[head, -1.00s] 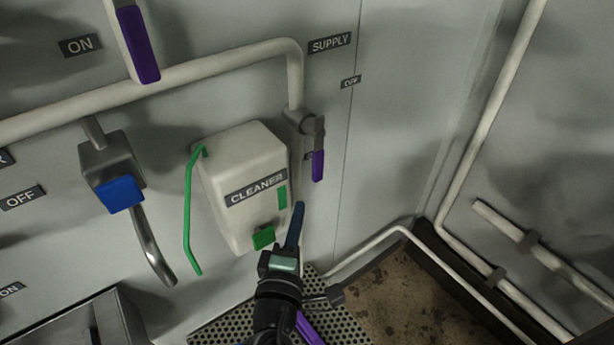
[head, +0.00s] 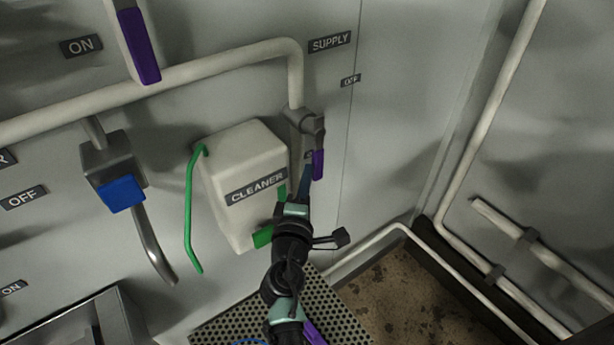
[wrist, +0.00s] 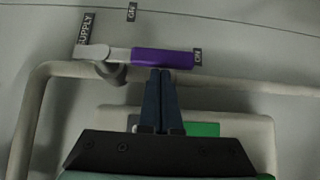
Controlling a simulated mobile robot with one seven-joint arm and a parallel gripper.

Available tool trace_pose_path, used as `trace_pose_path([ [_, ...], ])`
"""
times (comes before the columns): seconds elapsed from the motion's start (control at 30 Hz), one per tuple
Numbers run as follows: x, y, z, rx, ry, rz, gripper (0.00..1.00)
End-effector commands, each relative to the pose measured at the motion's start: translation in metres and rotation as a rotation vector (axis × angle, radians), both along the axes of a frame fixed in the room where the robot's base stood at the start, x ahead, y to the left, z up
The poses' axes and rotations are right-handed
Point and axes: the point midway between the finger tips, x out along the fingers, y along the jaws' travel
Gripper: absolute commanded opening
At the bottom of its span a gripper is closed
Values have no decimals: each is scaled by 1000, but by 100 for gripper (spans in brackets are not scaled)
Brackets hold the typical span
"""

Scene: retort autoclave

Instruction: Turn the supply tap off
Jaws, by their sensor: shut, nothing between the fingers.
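The supply tap has a grey body (head: 312,124) and a purple lever (head: 318,166) that hangs straight down below the SUPPLY label (head: 330,42).
A white CLEANER dispenser (head: 240,165) with green parts is just left of my gripper. A pipe (head: 220,66) runs into the tap from above. A blue-handled tap (head: 120,193) and another purple lever (head: 138,45) are further left.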

Motion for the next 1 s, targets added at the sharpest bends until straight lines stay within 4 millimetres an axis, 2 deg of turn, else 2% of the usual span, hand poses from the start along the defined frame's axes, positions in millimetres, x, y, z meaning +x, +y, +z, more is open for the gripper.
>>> trace_pose_path([
  [1.0, 6, -10, -9, -95, -71, -2, 0],
])
